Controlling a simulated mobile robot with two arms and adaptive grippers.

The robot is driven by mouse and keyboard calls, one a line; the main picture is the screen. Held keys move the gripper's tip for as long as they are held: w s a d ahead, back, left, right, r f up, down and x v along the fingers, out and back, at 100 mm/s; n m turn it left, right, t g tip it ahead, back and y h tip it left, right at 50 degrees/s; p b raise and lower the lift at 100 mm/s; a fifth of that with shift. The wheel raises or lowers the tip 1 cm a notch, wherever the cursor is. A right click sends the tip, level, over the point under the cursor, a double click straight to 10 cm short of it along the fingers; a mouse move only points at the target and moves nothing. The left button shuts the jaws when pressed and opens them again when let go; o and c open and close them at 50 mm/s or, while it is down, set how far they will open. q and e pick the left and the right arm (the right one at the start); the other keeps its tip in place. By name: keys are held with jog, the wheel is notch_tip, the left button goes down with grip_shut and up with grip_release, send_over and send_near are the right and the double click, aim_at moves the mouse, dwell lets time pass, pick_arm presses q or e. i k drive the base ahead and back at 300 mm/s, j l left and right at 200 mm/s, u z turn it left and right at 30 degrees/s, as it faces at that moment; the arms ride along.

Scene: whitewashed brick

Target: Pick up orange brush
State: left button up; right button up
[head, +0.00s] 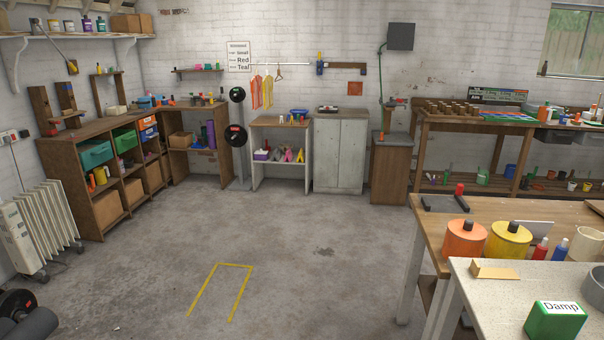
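I cannot make out an orange brush for certain in the head view. Several small orange items are in sight, too small to identify. They include small orange items on the left workbench (97,127) and one on the low white shelf unit (283,123) at the back wall. Neither of my grippers is in view.
The concrete floor (290,240) in the middle is open, with a yellow taped outline (236,265). A white radiator (38,228) stands at left. At right, a wooden table bears an orange canister (464,240) and a yellow canister (508,240); a speckled table (500,293) is nearer.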

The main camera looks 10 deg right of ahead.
aim_at(575, 122)
jog(key=i+z, duration=0.2)
jog(key=i, duration=0.3)
jog(key=i+j+z, duration=0.25)
jog(key=i, duration=0.3)
jog(key=i+j+z, duration=0.2)
jog(key=i, duration=0.3)
jog(key=i+z, duration=0.1)
jog(key=i, duration=1.9)
jog(key=i+z, duration=0.2)
jog(key=i, duration=0.3)
jog(key=i+z, duration=0.15)
jog(key=i, duration=0.35)
jog(key=i+j+z, duration=0.2)
jog(key=i, duration=0.25)
jog(key=i+j+z, duration=0.2)
jog(key=i, duration=0.3)
jog(key=i+l+z, duration=0.3)
jog(key=z, duration=0.2)
jog(key=i+l+z, duration=0.1)
jog(key=i+z, duration=0.9)
jog(key=i+j+z, duration=0.2)
jog(key=z, duration=0.3)
jog(key=i, duration=0.7)
jog(key=i+l+u, duration=0.15)
jog(key=i, duration=0.55)
jog(key=i+l, duration=0.1)
jog(key=i, duration=0.6)
